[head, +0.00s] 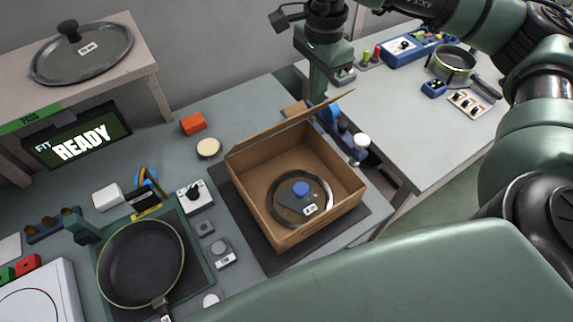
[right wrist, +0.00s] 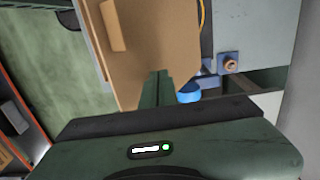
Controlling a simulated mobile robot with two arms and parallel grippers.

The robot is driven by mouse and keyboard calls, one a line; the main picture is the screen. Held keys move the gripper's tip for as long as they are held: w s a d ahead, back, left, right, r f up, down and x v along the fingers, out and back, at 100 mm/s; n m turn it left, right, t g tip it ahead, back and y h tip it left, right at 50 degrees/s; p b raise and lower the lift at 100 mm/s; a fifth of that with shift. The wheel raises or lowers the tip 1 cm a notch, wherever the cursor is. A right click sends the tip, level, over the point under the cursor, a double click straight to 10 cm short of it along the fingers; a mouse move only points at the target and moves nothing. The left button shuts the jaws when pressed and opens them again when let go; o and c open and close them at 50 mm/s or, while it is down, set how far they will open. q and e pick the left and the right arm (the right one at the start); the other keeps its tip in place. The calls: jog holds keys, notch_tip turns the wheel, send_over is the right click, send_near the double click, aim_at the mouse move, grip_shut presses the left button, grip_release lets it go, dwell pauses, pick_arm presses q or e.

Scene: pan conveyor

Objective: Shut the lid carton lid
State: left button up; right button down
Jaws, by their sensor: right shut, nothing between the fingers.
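The brown cardboard carton (head: 258,205) stands open on a dark mat in the head view. A round lid with a blue knob (head: 301,189) lies inside it. The carton's lid flap (head: 290,122) stands up along the far edge, seen nearly edge-on. My right gripper (head: 318,98) is behind the flap, its fingertips partly hidden. In the right wrist view, its fingers (right wrist: 156,88) are shut and empty in front of the cardboard flap (right wrist: 165,40). I cannot tell whether they touch it. My left gripper is not in view.
A black pan (head: 140,262) sits on a green fixture at left. Small devices (head: 195,196) stand between pan and carton. An orange block (head: 193,123) and a pale disc (head: 209,148) lie farther back. Another table (head: 425,135) with tools stands at right.

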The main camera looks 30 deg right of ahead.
notch_tip(320, 180, down, 12)
jog(key=b, duration=1)
jog(key=shift+b, duration=0.4)
dwell(6.1)
